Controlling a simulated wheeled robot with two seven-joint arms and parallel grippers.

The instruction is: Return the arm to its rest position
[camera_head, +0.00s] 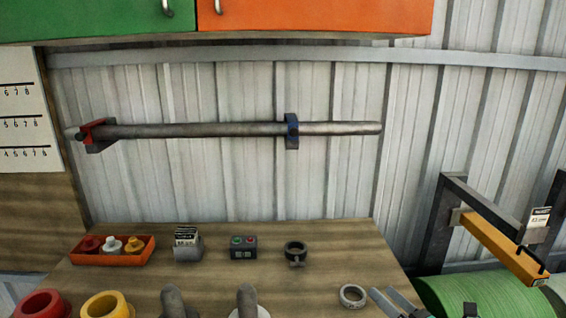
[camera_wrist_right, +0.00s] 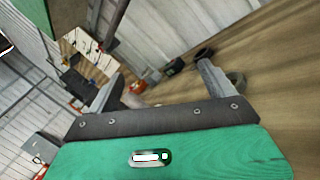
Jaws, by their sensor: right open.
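My right gripper (camera_head: 424,303) is at the bottom edge of the head view, right of the bench's front right part. Only its grey fingertips show there. In the right wrist view its two fingers (camera_wrist_right: 158,85) stand wide apart with nothing held between them. The grey ring (camera_head: 352,296) lies on the bench just left of the fingers, apart from them in the head view. My left gripper is in neither view.
The wooden bench (camera_head: 335,245) holds an orange tray (camera_head: 112,250), a button box (camera_head: 243,247), a dark clamp ring (camera_head: 295,253) and two grey posts (camera_head: 247,300). A bar (camera_head: 220,130) hangs on the wall. A green roll (camera_head: 500,297) and orange-armed frame (camera_head: 500,248) stand right.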

